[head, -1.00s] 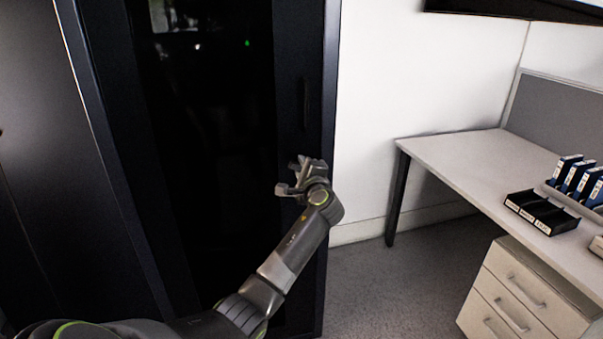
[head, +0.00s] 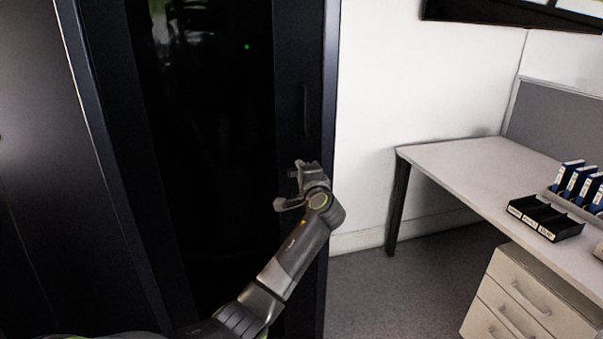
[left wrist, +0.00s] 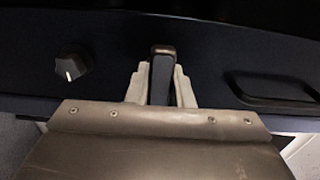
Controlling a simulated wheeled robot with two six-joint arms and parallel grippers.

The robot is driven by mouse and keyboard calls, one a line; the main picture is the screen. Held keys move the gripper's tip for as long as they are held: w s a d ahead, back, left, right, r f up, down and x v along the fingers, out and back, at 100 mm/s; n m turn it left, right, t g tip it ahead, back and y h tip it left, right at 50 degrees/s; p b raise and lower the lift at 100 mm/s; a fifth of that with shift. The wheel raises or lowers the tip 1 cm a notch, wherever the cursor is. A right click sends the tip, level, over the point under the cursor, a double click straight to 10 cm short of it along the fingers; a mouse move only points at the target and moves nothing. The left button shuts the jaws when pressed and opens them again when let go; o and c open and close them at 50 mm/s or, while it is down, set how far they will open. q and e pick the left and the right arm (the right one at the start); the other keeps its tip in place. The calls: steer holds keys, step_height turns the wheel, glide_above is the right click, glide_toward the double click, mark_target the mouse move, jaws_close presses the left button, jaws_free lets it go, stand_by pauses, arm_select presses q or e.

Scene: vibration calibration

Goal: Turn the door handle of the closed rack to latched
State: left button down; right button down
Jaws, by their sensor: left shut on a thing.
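The rack (head: 210,120) is a tall black cabinet with a dark glass door, and the door looks closed. The door handle (left wrist: 162,62) is a dark lever with a rounded, lighter end, seen in the left wrist view. My left gripper (left wrist: 161,88) is shut on this handle, one pale finger on each side. In the head view my left gripper (head: 294,186) is at the right frame of the door, and its wrist hides the handle. My right gripper is not in view.
A round knob with a white mark (left wrist: 70,66) and a dark pull bar (left wrist: 272,92) flank the handle in the left wrist view. A desk (head: 455,155) with a black tray (head: 541,217), blue binders and a drawer unit (head: 520,300) stands right. Floor between is clear.

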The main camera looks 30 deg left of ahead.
arm_select(q)
steer(key=c, duration=1.3)
jaws_free()
steer(key=shift+s+d, duration=0.1)
steer(key=shift+b+v, duration=0.65)
steer(key=shift+v, duration=7.9)
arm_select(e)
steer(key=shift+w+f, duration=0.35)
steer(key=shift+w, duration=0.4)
